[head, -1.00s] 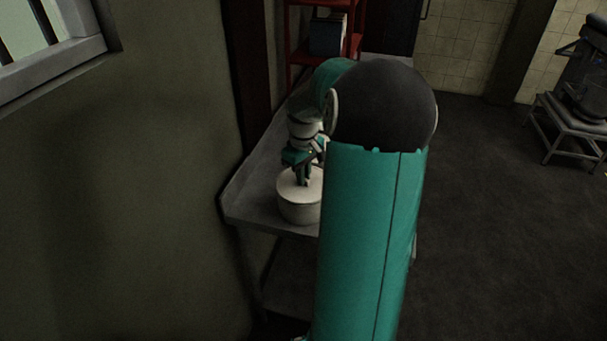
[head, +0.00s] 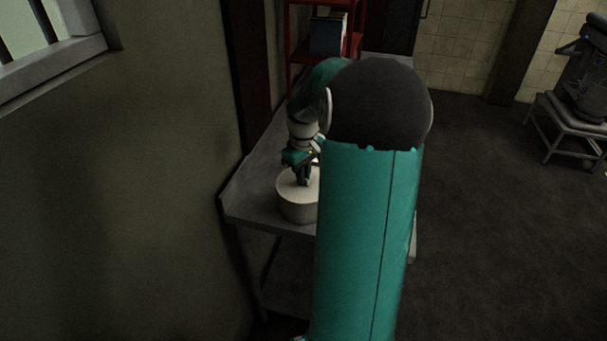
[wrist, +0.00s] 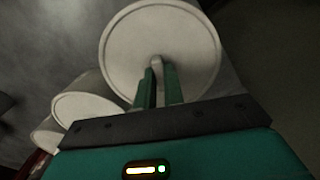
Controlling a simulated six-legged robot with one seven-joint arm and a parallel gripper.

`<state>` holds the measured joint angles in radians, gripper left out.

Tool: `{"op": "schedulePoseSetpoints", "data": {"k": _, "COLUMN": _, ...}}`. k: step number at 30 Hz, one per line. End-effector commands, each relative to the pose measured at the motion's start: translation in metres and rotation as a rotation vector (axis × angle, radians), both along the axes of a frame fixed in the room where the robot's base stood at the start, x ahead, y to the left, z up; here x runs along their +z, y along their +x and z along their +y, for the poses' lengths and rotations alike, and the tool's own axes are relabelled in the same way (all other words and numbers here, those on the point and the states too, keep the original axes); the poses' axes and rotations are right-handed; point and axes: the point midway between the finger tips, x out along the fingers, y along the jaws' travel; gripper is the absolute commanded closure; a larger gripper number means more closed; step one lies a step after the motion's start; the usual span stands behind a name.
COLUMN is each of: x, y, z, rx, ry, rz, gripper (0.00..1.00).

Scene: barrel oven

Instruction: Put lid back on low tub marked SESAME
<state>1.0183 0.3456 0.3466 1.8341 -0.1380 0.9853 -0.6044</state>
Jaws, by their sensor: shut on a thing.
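A low round white tub (head: 298,208) stands on the grey bench near its front left corner, partly hidden by my arm. My gripper (head: 303,181) points down at its top. In the wrist view the pale round lid (wrist: 125,45) lies over the tub, and my gripper (wrist: 159,72) is shut on the small knob (wrist: 155,62) at the lid's middle. The lid looks level and about centred on the tub; I cannot tell whether a thin gap is left under its rim. No SESAME marking is readable.
Other white lidded tubs (wrist: 88,108) stand to the left in the wrist view. The grey bench (head: 245,190) runs along the wall, with a red shelf (head: 298,50) behind it.

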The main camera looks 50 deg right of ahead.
Motion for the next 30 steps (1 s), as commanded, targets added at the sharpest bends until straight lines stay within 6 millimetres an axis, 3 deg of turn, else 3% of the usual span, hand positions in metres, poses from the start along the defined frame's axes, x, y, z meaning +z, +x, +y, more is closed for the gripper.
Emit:
{"op": "schedulePoseSetpoints", "data": {"k": 5, "x": 0.0, "y": -0.0002, "z": -0.0003, "rx": -0.001, "ry": 0.0, "rz": 0.0, "gripper": 1.0}}
{"op": "schedulePoseSetpoints", "data": {"k": 6, "x": 0.0, "y": -0.0003, "z": -0.0003, "rx": -0.001, "ry": 0.0, "rz": 0.0, "gripper": 0.84}}
{"op": "schedulePoseSetpoints", "data": {"k": 9, "x": 0.0, "y": -0.0002, "z": -0.0003, "rx": -0.001, "ry": 0.0, "rz": 0.0, "gripper": 0.65}}
{"op": "schedulePoseSetpoints", "data": {"k": 15, "x": 0.0, "y": -0.0002, "z": -0.0003, "rx": -0.001, "ry": 0.0, "rz": 0.0, "gripper": 0.65}}
{"op": "schedulePoseSetpoints", "data": {"k": 19, "x": 0.0, "y": -0.0003, "z": -0.0003, "rx": -0.001, "ry": 0.0, "rz": 0.0, "gripper": 0.43}}
{"op": "schedulePoseSetpoints", "data": {"k": 30, "x": 0.0035, "y": 0.0, "z": -0.0005, "rx": -0.001, "ry": -0.001, "rz": -0.001, "gripper": 0.43}}
